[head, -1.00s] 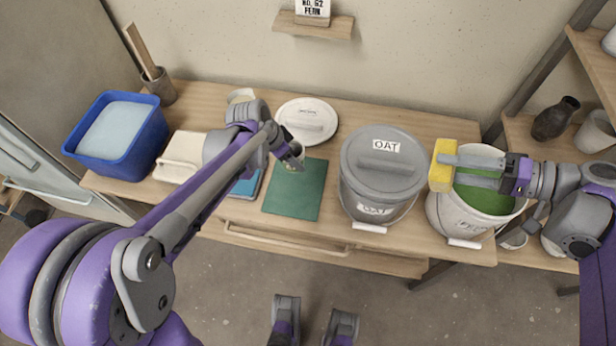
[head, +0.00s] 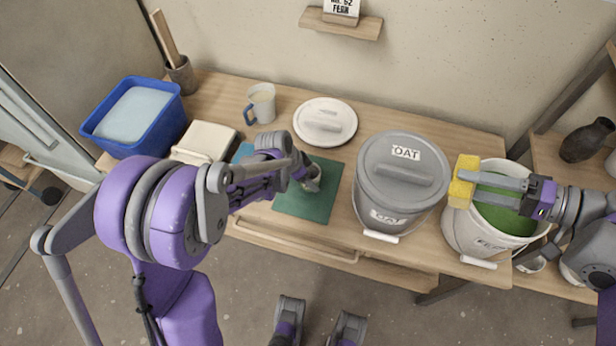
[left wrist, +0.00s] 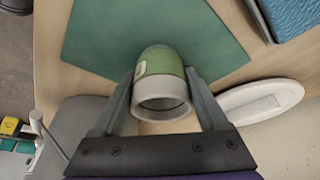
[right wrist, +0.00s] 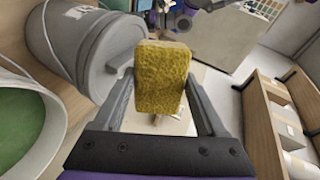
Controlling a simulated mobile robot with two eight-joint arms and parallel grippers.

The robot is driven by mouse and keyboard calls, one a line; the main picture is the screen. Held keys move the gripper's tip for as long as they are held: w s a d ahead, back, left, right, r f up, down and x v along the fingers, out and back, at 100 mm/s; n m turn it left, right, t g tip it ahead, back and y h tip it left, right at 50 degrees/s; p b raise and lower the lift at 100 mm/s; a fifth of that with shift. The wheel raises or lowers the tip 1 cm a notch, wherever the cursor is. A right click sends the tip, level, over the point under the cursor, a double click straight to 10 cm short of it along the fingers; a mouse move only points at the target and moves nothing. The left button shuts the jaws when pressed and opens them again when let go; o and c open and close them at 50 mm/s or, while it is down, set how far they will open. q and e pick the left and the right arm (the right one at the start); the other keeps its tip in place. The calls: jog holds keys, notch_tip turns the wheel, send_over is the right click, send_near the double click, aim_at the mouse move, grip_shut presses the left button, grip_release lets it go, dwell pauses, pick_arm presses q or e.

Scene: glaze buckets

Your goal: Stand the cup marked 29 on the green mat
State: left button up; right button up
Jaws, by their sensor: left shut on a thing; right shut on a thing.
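The cup (left wrist: 162,82), green with a pale grey rim, is between the fingers of my left gripper (left wrist: 165,72), which is shut on it. Its open end faces the left wrist camera. A pale label shows at its side, but I cannot read a number. In the head view the cup (head: 313,178) is over the right part of the green mat (head: 300,207), partly hidden by my left gripper (head: 306,172); I cannot tell whether it touches the mat. My right gripper (head: 470,182) is shut on a yellow sponge (right wrist: 160,78), above the left rim of the green glaze bucket (head: 462,232).
A lidded grey OAT bucket (head: 400,190) stands right of the mat. A white lid (head: 325,122) lies behind it. A mug with a blue handle (head: 261,102), a pale box (head: 205,142) and a blue tub (head: 140,112) stand to the left.

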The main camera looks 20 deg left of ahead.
jog(key=shift+f, duration=0.1)
pick_arm(q)
jog(key=o, duration=1.4)
jog(key=shift+f, duration=0.1)
jog(key=shift+o, duration=0.2)
